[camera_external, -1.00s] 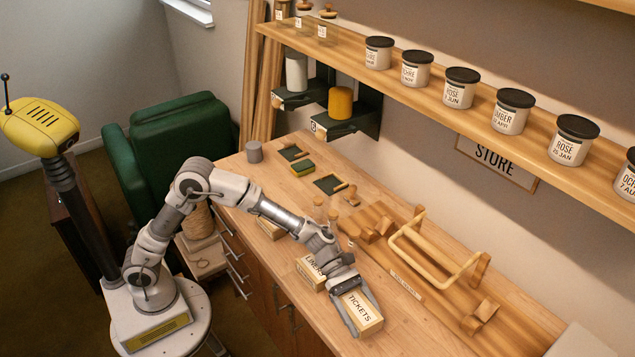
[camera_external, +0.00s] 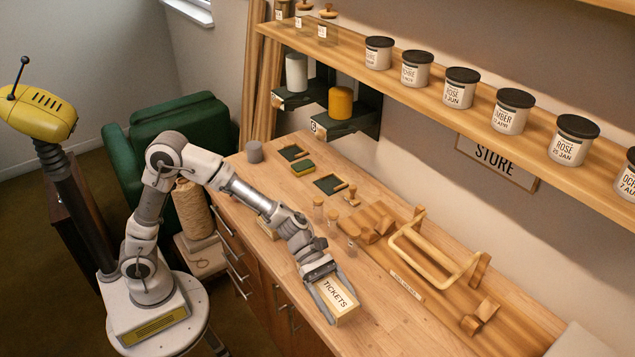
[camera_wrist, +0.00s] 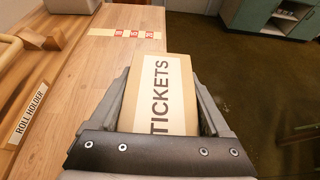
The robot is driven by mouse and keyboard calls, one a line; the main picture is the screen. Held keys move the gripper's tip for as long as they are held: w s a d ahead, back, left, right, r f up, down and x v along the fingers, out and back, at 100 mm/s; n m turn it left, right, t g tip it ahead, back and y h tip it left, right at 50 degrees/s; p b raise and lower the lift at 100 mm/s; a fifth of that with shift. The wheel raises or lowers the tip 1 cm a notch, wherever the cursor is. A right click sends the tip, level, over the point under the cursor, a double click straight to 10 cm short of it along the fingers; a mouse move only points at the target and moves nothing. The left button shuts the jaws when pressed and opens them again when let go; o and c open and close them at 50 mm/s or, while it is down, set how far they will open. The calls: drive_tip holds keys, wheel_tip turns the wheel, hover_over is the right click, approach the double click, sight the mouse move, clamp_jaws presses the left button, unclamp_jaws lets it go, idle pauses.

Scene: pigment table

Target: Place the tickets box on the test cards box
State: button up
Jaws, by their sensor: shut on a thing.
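The tickets box (camera_external: 337,298) is a pale box with a white label reading TICKETS. My gripper (camera_external: 334,297) is shut on it, with one finger along each side. In the wrist view the tickets box (camera_wrist: 160,95) sits between the fingers, over the front edge of the worktop. Another pale box (camera_external: 267,228) lies at the worktop's front edge, farther left, partly behind my arm. Its label is not readable, so I cannot tell whether it is the test cards box. My wrist and gripper cover the place where a LINERS box showed earlier.
A roll holder with a wooden handle frame (camera_external: 435,250) stands on the worktop (camera_external: 400,325) to the right. A jar shelf (camera_external: 440,90) hangs above.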

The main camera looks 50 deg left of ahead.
drive_tip(key=a+r+n+t+p, duration=0.25)
drive_tip(key=a+p, duration=0.45)
drive_tip(key=a, duration=0.9)
drive_tip(key=a+r+n+t+p, duration=0.25)
drive_tip(key=a+p, duration=0.45)
drive_tip(key=a, duration=0.9)
drive_tip(key=shift+t+y, duration=0.3)
drive_tip(key=shift+t, duration=0.1)
drive_tip(key=w+a+f, duration=0.4)
drive_tip(key=a, duration=0.1)
drive_tip(key=w+a+f, duration=0.2)
drive_tip(key=w+a, duration=0.1)
drive_tip(key=shift+a+f+b, duration=0.25)
drive_tip(key=shift+f+b, duration=0.05)
drive_tip(key=shift+f, duration=2.15)
drive_tip(key=shift+f+b, duration=0.15)
drive_tip(key=shift+b, duration=0.2)
drive_tip(key=o, duration=1.3)
